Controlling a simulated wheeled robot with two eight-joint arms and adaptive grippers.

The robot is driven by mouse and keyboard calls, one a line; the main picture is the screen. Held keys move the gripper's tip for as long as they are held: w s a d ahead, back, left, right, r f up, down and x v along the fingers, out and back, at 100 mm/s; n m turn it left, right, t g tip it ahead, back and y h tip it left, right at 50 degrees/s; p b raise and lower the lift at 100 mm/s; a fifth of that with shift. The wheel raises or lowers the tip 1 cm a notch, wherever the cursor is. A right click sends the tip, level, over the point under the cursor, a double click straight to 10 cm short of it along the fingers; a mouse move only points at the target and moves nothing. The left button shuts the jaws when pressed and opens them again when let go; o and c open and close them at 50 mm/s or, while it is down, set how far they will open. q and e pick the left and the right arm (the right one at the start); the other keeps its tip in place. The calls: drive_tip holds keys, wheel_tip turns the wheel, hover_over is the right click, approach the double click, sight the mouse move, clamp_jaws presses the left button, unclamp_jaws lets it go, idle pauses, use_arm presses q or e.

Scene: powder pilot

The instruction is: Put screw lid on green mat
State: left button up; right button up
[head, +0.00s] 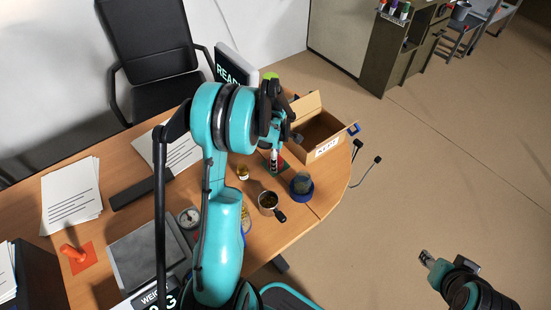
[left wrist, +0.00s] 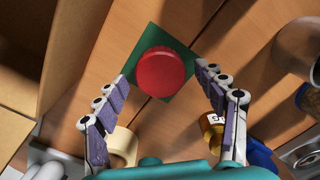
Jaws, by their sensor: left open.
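The red round screw lid (left wrist: 160,72) is on the green mat (left wrist: 150,38), seen from above in the left wrist view. It covers much of the mat, and mat corners show around it. My left gripper (left wrist: 163,88) is open, with its fingers apart on either side of the lid and not touching it. In the head view my left gripper (head: 273,145) is over the far right part of the desk and mostly hides the lid and mat. My right gripper (head: 427,258) is off the desk at lower right; its jaw opening is unclear.
An open cardboard box (head: 318,133) stands just beyond the mat. A metal cup (head: 268,202), a jar with a blue base (head: 301,184) and a small gold-lidded jar (head: 243,172) stand nearer. Papers (head: 70,197) lie on the left of the desk.

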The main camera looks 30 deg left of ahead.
use_arm(q)
drive_tip(key=s+d+r+m+t+p, duration=0.1)
drive_tip(key=d+r+m+p, duration=0.15)
drive_tip(key=r, duration=0.65)
drive_tip(key=s+d+r+m+p, duration=0.1)
drive_tip(key=d+r+m, duration=0.15)
drive_tip(key=r, duration=0.55)
drive_tip(key=s+d+r+m+t, duration=0.3)
drive_tip(key=s+d+m, duration=0.4)
drive_tip(key=m, duration=0.2)
drive_tip(key=s+d+r+m+t, duration=0.3)
drive_tip(key=s+d+m, duration=0.4)
drive_tip(key=m, duration=0.2)
drive_tip(key=shift+s, duration=0.25)
drive_tip(key=shift+r, duration=0.1)
